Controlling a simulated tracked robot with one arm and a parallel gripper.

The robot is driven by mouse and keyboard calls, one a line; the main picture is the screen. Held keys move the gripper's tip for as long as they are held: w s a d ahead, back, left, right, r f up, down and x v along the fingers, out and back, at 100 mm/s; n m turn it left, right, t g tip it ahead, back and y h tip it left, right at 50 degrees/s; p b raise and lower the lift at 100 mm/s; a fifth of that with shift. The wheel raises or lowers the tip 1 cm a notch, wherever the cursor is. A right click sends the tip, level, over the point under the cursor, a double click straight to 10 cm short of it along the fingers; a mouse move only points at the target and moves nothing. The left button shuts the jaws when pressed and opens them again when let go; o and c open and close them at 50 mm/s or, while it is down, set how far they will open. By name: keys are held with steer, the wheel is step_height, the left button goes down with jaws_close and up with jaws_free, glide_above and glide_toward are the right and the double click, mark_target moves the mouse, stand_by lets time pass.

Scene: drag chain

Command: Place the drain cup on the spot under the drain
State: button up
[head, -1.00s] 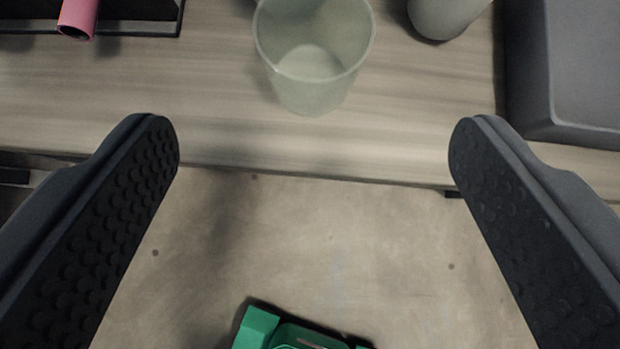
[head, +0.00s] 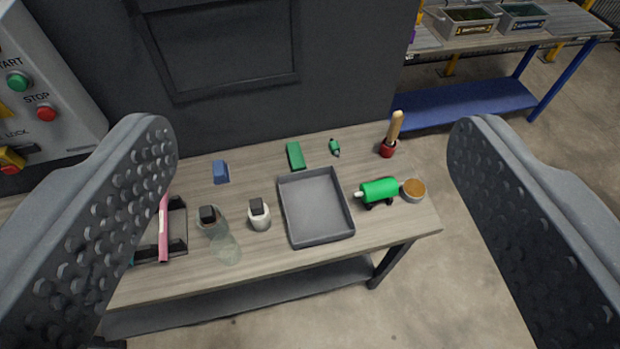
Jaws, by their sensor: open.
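A clear translucent cup (head: 226,247), which looks like the drain cup, stands near the front edge of the wooden workbench (head: 275,256), left of the grey tray. It overlaps a black-capped bottle (head: 209,221) behind it. My gripper (head: 312,125) is open and empty, with one dark finger on each side of the picture. It is well back from the bench, and the cup appears between the fingers, left of centre. I cannot tell which thing is the drain, and no marked spot under one can be made out.
The bench also holds a grey tray (head: 318,207), a second capped bottle (head: 259,216), a pink tube (head: 163,230), a green cylinder (head: 380,191) and a brown-filled cup (head: 413,189). A control panel (head: 45,85) stands at left.

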steer(key=shift+o, duration=0.5)
steer(key=shift+t, duration=0.3)
steer(key=s+r, duration=0.2)
steer(key=s+d+r, duration=0.1)
steer(key=r, duration=0.1)
steer(key=shift+s, duration=0.4)
steer(key=n+g+y+b, duration=0.35)
steer(key=g+b, duration=0.35)
steer(key=b, duration=0.4)
glide_above(225, 240)
steer(key=s+d, duration=0.4)
steer(key=s, duration=0.8)
step_height(225, 240, down, 53)
steer(key=shift+h, duration=0.35)
steer(key=b+x, duration=0.3)
steer(key=x, duration=1)
steer(key=shift+w, duration=0.35)
steer(key=c, duration=1.1)
steer(key=shift+r, duration=0.15)
steer(key=shift+c, duration=0.2)
